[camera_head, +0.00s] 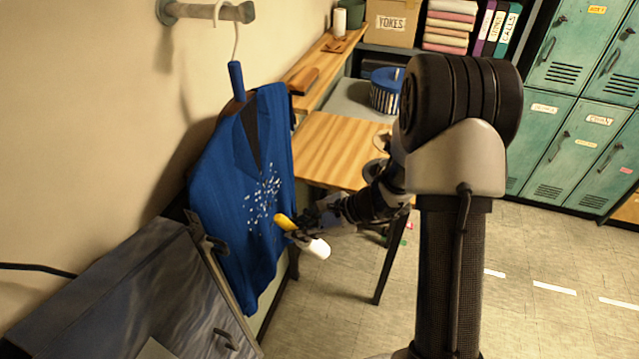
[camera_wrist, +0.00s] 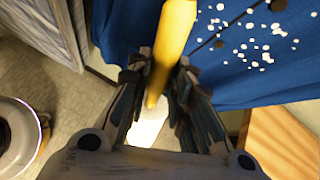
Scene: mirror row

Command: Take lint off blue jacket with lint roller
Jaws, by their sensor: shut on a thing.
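The blue jacket (camera_head: 245,190) hangs on a hanger from a wall peg at the left. White lint specks (camera_head: 262,203) are spread over its front; in the wrist view the specks (camera_wrist: 255,35) show at the upper right on the blue cloth (camera_wrist: 225,72). My gripper (camera_head: 303,226) is shut on the lint roller (camera_head: 318,247), which has a yellow part and a white part. In the wrist view the yellow part (camera_wrist: 172,45) passes between the fingers of my gripper (camera_wrist: 160,85). The roller is in front of the jacket's lower front; I cannot tell whether it touches.
A wooden table (camera_head: 335,150) with a blue striped round box (camera_head: 387,92) is behind. Teal lockers (camera_head: 560,130) line the right. The floor (camera_head: 540,270) at the right is clear.

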